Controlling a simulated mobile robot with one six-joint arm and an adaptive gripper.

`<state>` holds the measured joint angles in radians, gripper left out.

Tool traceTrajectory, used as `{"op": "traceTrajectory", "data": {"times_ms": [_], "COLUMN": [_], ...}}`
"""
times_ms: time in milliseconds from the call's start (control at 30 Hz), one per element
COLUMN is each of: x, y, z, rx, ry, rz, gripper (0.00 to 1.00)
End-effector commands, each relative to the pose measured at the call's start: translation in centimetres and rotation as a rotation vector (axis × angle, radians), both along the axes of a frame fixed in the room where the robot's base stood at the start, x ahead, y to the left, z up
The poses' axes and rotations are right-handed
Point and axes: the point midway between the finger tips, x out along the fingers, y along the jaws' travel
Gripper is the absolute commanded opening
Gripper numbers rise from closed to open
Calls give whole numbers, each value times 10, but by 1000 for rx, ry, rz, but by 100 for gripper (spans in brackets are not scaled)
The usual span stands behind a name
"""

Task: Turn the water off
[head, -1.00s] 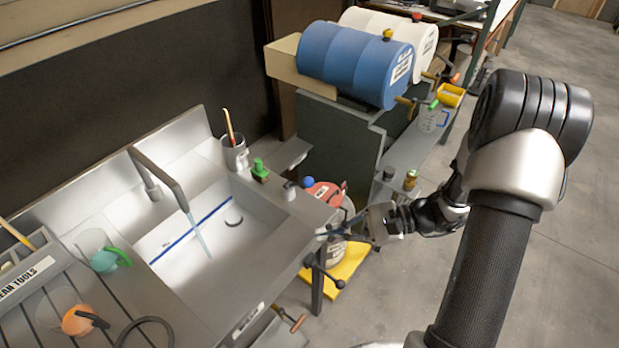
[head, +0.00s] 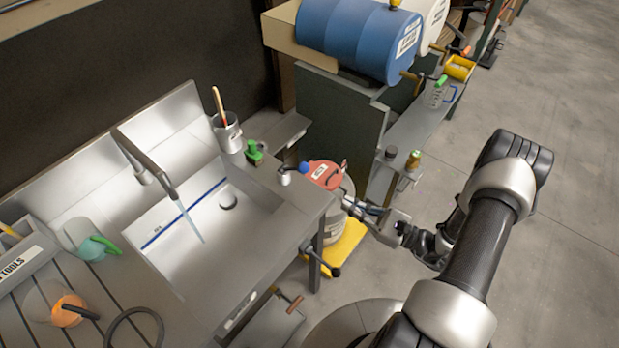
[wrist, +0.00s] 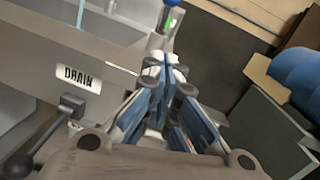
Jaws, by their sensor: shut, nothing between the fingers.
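A grey faucet (head: 150,165) stands at the back of the sink (head: 290,205), and a thin stream of water (head: 188,222) falls from its spout into the basin. A small white fitting with a blue knob (head: 305,168) sits on the sink's right rim; a blue ball also shows at the top of the wrist view (wrist: 172,3). A black-ended lever (head: 325,263) sticks out of the sink's right front; in the wrist view a black lever (wrist: 40,145) is beside a DRAIN label (wrist: 78,77). My gripper (head: 352,208) is shut and empty, right of the sink rim.
A red-lidded bucket (head: 325,174) stands on a yellow base (head: 345,245) beside the sink, close to my gripper. A blue drum (head: 355,40) is behind on a dark cabinet. A green-topped bottle (head: 254,153) and a brush cup (head: 228,132) stand on the rim. Floor at right is clear.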

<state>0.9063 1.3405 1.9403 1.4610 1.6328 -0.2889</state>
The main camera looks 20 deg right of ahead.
Motion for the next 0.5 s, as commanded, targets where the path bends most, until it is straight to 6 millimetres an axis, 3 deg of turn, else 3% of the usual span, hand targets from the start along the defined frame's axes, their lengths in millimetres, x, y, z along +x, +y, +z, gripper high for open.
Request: {"op": "traceTrajectory", "data": {"times_ms": [267, 500], "x": [14, 49], "y": [15, 50], "z": [1, 4], "rx": [0, -2], "ry": [0, -1], "rz": [7, 10], "gripper": [0, 0]}}
